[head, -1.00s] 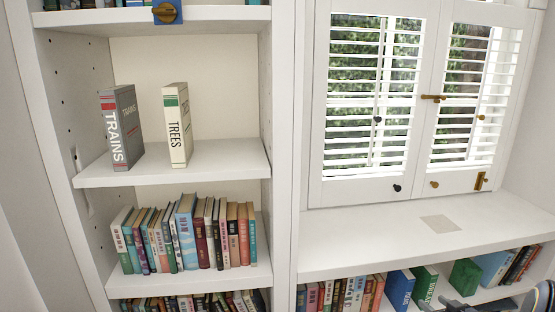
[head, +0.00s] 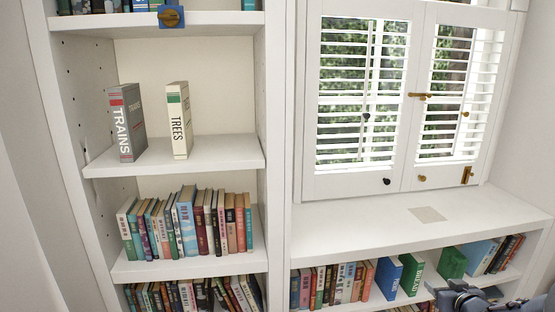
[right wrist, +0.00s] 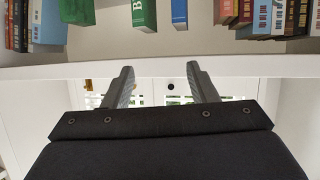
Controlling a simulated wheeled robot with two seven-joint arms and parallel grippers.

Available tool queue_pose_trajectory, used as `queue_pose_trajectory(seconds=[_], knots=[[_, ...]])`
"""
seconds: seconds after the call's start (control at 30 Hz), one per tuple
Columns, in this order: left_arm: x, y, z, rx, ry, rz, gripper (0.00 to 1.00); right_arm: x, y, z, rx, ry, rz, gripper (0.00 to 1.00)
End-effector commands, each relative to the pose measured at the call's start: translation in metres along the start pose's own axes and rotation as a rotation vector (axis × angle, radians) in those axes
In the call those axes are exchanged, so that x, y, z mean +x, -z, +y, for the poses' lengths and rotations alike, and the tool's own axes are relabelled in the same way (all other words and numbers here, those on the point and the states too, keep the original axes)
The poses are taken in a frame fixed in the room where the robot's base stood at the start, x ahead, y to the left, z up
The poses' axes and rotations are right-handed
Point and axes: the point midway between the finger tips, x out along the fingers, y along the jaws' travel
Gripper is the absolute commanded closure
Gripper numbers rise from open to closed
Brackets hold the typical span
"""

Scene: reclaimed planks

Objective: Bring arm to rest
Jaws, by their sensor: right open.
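My right gripper (head: 455,291) shows at the lower right corner of the head view, in front of the low shelf under the window. In the right wrist view its two fingers (right wrist: 160,75) stand wide apart with nothing between them. A green book (right wrist: 143,15) and a blue book (right wrist: 179,12) appear beyond the fingertips in that view, apart from them. My left gripper is not in view.
A bookcase holds a grey TRAINS book (head: 126,122) and a white TREES book (head: 179,120), with a row of books (head: 190,225) below. Books (head: 335,285) stand below the ledge.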

Motion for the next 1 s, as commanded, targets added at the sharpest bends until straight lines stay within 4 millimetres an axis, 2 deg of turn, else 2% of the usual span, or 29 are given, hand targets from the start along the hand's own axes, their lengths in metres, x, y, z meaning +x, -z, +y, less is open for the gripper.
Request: queue_pose_trajectory(seconds=[0.03, 0.17, 0.27, 0.37, 0.5, 0.6, 0.8, 1.0], knots=[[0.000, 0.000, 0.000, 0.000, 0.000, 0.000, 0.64, -0.010, 0.013, -0.002, 0.009, -0.022, -0.005, 0.47], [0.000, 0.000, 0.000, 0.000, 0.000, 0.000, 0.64, -0.041, 0.036, -0.012, 0.051, -0.080, -0.050, 0.47], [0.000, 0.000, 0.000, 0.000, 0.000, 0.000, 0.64, -0.077, 0.050, -0.029, 0.103, -0.113, -0.106, 0.47], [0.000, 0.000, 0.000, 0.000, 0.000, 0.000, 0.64, -0.127, 0.055, -0.060, 0.168, -0.114, -0.194, 0.47], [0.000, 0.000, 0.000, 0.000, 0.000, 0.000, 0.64, -0.203, 0.038, -0.118, 0.249, -0.040, -0.347, 0.47], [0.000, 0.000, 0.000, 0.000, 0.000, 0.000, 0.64, -0.248, 0.018, -0.155, 0.278, 0.039, -0.445, 0.47], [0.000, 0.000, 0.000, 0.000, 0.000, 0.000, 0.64, -0.314, -0.018, -0.209, 0.293, 0.185, -0.582, 0.47], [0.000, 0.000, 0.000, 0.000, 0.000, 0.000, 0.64, -0.365, -0.051, -0.248, 0.278, 0.323, -0.684, 0.47]])
